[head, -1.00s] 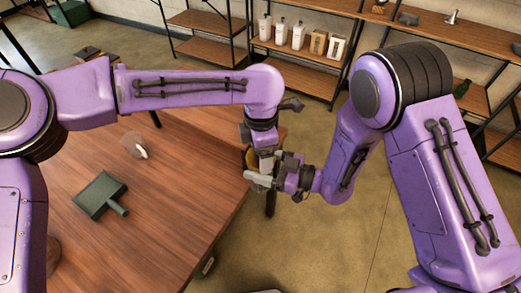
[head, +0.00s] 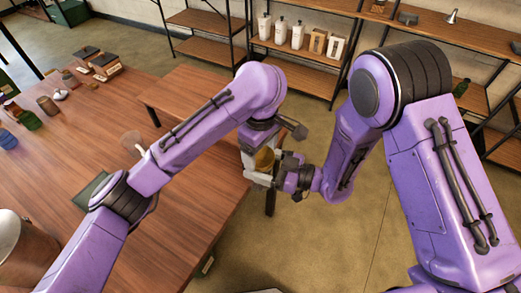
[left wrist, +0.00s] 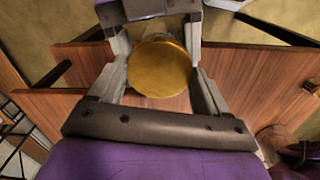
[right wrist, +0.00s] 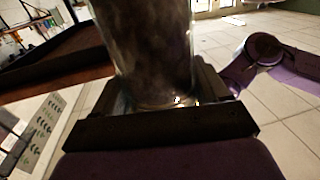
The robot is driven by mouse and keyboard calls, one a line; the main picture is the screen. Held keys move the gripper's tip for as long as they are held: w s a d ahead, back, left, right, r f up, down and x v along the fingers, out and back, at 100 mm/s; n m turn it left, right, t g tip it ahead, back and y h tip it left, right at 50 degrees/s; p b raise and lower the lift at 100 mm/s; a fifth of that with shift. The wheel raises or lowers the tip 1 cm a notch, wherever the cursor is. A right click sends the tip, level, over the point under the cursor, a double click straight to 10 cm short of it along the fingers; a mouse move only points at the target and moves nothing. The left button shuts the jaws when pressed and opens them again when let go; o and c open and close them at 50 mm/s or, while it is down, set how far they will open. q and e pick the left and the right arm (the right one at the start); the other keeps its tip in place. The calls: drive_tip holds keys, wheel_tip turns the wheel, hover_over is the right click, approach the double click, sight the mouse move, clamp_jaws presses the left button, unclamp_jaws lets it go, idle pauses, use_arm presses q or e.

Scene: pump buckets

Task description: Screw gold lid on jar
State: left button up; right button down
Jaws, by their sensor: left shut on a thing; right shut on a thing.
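The gold lid (left wrist: 160,68) lies between the two fingers of my left gripper (left wrist: 162,75) in the left wrist view. It also shows in the head view (head: 264,160), beyond the table's right edge. My left gripper is shut on it. The clear glass jar (right wrist: 155,45) stands between the fingers of my right gripper (right wrist: 160,92), which is shut on it; its contents look dark. In the head view, my right gripper (head: 262,178) is just below the lid, and the jar is mostly hidden there. I cannot tell whether the lid is seated on the jar.
A wooden table (head: 190,225) fills the left, with a dark green dustpan (head: 90,192), a metal bucket (head: 22,245) and several small jars. Shelves with white bottles (head: 281,32) stand behind. Open floor (head: 320,235) lies below the grippers.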

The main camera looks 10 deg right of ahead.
use_arm(q)
drive_tip(key=o, duration=1)
drive_tip(key=shift+c, duration=0.2)
drive_tip(key=shift+r, duration=0.1)
